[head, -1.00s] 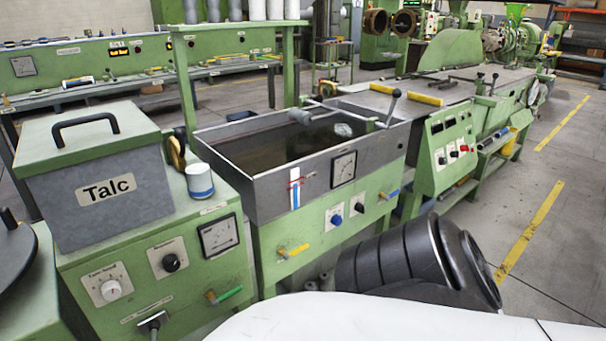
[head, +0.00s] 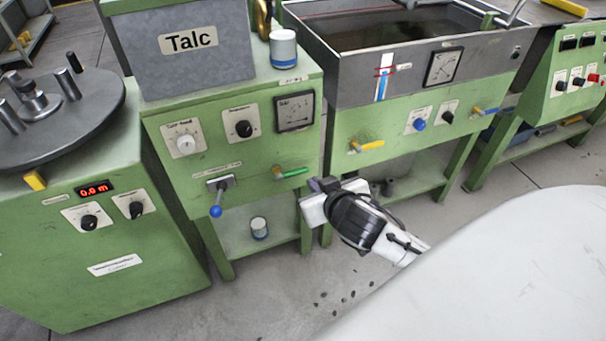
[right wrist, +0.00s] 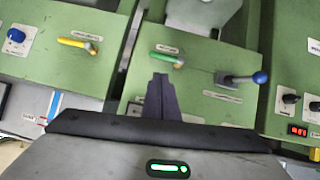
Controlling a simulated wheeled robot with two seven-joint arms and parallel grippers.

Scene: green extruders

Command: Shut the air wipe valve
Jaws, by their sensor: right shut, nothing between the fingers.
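A valve with a green lever (head: 292,172) sits on the front of the green talc cabinet, its lever about level and pointing right. It also shows in the right wrist view (right wrist: 166,57). A valve with a yellow lever (head: 367,145) and one with a blue lever (head: 485,111) are on the trough's front. The valve labels are too small to read, so I cannot tell which says air wipe. My right gripper (head: 318,185) is shut and empty, just right of and below the green lever's end. In the right wrist view its fingertips (right wrist: 161,78) appear close to that lever; contact is unclear.
A blue-knobbed handle (head: 216,211) sticks out left of the green lever. A dial (head: 295,111) is above it. A small can (head: 259,228) stands on the lower shelf. A reel cabinet (head: 110,230) is at the left.

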